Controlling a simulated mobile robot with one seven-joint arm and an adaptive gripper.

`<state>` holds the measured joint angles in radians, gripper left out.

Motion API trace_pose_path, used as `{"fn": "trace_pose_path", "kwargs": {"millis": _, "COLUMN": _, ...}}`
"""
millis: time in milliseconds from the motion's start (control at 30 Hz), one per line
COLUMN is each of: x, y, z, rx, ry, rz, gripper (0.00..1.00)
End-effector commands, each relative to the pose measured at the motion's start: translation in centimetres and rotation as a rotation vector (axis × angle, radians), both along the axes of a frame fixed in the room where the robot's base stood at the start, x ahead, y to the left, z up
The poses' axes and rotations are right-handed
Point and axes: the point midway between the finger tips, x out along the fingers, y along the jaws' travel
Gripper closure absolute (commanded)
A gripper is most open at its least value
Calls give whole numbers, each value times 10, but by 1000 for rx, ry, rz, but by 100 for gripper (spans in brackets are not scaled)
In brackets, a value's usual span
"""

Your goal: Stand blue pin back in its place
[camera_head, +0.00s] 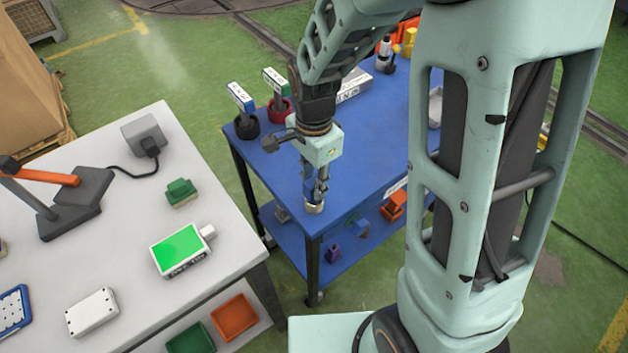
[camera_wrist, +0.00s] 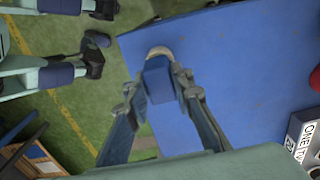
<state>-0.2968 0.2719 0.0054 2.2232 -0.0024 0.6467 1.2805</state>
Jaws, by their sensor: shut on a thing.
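My gripper (camera_head: 319,187) is pointed down over the front part of the blue table top (camera_head: 361,185). It is shut on the blue pin, whose pale rounded end (camera_head: 314,208) shows below the fingers. In the wrist view the blue pin (camera_wrist: 159,82) sits between the two fingers of my gripper (camera_wrist: 158,88), its pale end (camera_wrist: 160,51) beyond them. The fingers cover part of the pin. I cannot tell whether its end touches the table.
At the table's back left stand a blue-topped sign (camera_head: 240,99) in a black round base and a green-topped sign (camera_head: 276,83) in a red one. A white labelled box (camera_head: 353,85) lies behind my arm. The grey bench (camera_head: 127,237) is left, across a gap.

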Motion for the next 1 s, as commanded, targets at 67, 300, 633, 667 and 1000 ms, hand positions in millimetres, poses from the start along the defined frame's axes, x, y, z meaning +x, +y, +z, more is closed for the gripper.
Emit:
{"fn": "trace_pose_path", "kwargs": {"millis": 67, "x": 0, "y": 0, "z": 0, "rx": 1, "ry": -1, "rz": 0, "gripper": 100}}
{"fn": "trace_pose_path", "kwargs": {"millis": 300, "x": 0, "y": 0, "z": 0, "rx": 1, "ry": -1, "rz": 0, "gripper": 100}}
{"fn": "trace_pose_path", "kwargs": {"millis": 633, "x": 1, "y": 0, "z": 3, "rx": 1, "ry": -2, "rz": 0, "gripper": 100}}
{"fn": "trace_pose_path", "kwargs": {"millis": 667, "x": 1, "y": 0, "z": 3, "rx": 1, "ry": -2, "rz": 0, "gripper": 100}}
{"fn": "trace_pose_path", "kwargs": {"millis": 1000, "x": 1, "y": 0, "z": 10, "rx": 1, "ry": -2, "rz": 0, "gripper": 100}}
